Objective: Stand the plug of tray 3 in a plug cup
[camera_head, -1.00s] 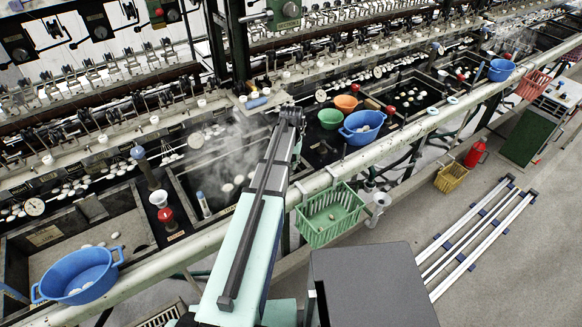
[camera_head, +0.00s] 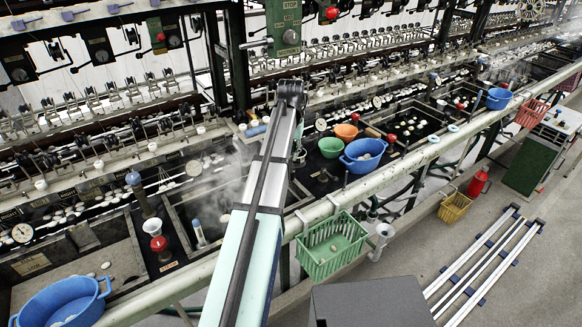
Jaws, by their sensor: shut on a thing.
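My arm (camera_head: 262,185) reaches from the bottom centre up over the basins. Its end turns down behind the upper link, so my gripper and anything in it are hidden. I cannot tell which tray is number 3 and cannot single out its plug. A blue-topped upright tube (camera_head: 199,234) stands in the basin left of my arm. A dark stick with a blue top (camera_head: 135,181) stands farther left. A white cup (camera_head: 152,226) sits just above a red knob (camera_head: 158,243). A white funnel-shaped cup (camera_head: 382,236) hangs on the front rail.
Blue tubs stand at the lower left (camera_head: 62,304) and right of my arm (camera_head: 363,155), beside green (camera_head: 331,147) and orange (camera_head: 346,131) bowls. A green basket (camera_head: 331,246) hangs on the pale front rail (camera_head: 420,152). Steam drifts over the basin left of my arm.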

